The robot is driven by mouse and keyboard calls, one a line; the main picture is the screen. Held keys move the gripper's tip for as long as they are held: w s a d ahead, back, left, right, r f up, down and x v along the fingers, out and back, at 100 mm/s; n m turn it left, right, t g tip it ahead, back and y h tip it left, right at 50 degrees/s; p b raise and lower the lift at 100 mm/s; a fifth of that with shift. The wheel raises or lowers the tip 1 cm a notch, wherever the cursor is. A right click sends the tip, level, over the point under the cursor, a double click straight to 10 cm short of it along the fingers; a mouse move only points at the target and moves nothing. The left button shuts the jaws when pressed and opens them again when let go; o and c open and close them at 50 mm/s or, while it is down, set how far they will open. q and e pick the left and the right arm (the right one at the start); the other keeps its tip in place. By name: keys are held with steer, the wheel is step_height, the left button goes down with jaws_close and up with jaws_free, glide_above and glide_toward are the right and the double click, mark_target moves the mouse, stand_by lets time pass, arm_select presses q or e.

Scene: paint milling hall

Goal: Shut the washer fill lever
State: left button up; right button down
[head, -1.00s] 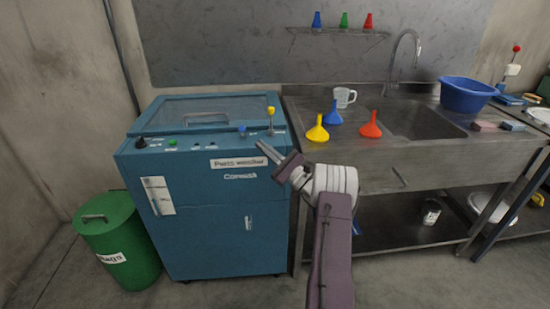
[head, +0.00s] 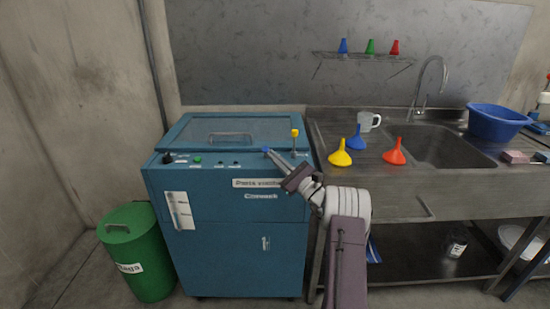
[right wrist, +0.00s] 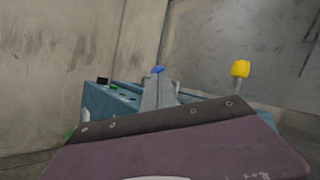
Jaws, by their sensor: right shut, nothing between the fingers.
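The blue parts washer (head: 225,235) stands left of the sink bench. On its top right, a yellow-tipped lever (head: 295,134) stands upright on a thin stem; it also shows at the right in the right wrist view (right wrist: 240,69). A blue knob (head: 266,150) sits left of it, and shows just beyond my fingertips in the right wrist view (right wrist: 158,69). My right gripper (head: 271,154) is shut and empty, its tips at the blue knob; I cannot tell whether they touch. I cannot read which of the two is the fill lever. My left gripper is out of view.
A green bin (head: 138,252) stands left of the washer. Yellow (head: 340,155), blue (head: 356,138) and red (head: 395,153) funnels and a clear mug (head: 369,121) stand on the bench (head: 440,205). A blue basin (head: 495,122) is farther right.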

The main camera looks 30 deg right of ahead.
steer(key=w+d+r+m+g+h+p, duration=0.3)
steer(key=m+p, duration=0.4)
steer(key=p, duration=0.7)
steer(key=shift+w+r+g, duration=0.9)
steer(key=shift+w+r, duration=0.25)
steer(key=shift+r, duration=0.05)
steer(key=shift+d, duration=0.1)
steer(key=shift+s, duration=0.1)
